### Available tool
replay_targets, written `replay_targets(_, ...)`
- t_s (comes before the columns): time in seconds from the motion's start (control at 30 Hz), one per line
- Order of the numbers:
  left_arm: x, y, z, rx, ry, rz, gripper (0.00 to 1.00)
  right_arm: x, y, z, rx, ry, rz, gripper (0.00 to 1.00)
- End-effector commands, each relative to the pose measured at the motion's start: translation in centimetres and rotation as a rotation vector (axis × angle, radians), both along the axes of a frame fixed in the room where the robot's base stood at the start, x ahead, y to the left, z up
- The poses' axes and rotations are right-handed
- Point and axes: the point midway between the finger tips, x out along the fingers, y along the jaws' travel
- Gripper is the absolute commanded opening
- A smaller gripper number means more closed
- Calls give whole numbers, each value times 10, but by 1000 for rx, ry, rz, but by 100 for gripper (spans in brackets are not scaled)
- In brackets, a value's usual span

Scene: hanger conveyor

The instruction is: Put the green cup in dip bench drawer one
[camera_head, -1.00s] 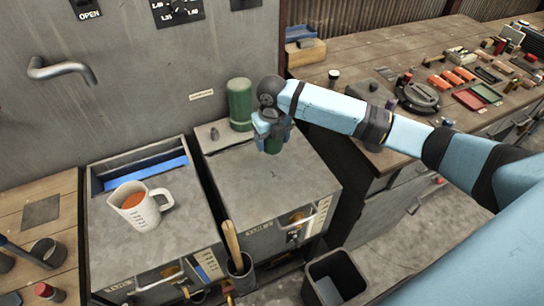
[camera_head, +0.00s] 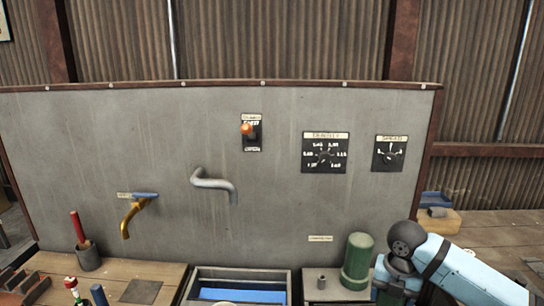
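My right gripper (camera_head: 398,285) is at the bottom right, just right of a green cylinder (camera_head: 358,262) that stands upright on the dip bench top. Its fingertips are cut off by the lower picture edge, so I cannot see whether it holds anything. My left gripper is not in view.
A grey panel (camera_head: 90,180) stands behind the bench, with a pipe spout (camera_head: 215,184), a yellow tap (camera_head: 131,218), an orange-knobbed switch (camera_head: 247,129) and two dials. A blue-lined basin (camera_head: 240,294) is at bottom centre. A wooden block (camera_head: 438,221) lies to the right.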

Motion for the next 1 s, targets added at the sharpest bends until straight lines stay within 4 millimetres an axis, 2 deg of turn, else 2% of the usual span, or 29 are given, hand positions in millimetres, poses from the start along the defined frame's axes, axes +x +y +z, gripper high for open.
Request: replay_targets(1.0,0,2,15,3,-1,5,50,-60,25,7,-4,-3,-1841,40)
